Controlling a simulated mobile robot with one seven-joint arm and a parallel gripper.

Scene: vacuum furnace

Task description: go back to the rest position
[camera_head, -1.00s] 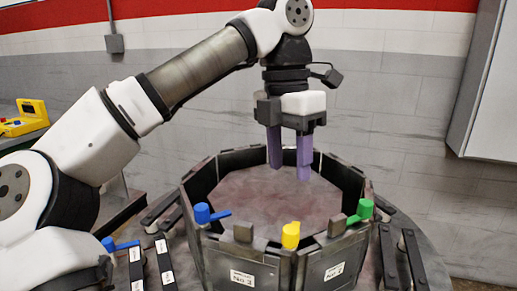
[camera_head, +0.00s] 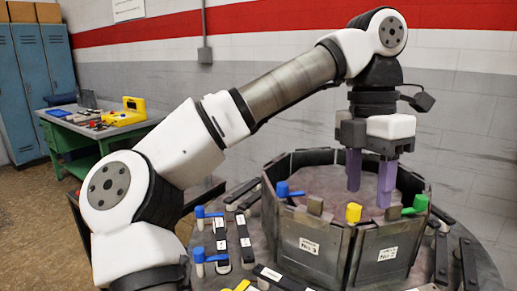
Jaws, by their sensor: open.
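My gripper (camera_head: 370,185) hangs over the octagonal walled chamber (camera_head: 312,248), its two purple fingers pointing down and spread apart. Nothing shows between the fingers. My arm is raised and reaches from the lower left up to an elbow at the top right, then straight down. The fingertips look to be at about the height of the chamber's front rim; whether they are inside the walls I cannot tell for sure.
A green workbench (camera_head: 95,133) and blue lockers (camera_head: 25,90) stand at the back left. The floor there is clear.

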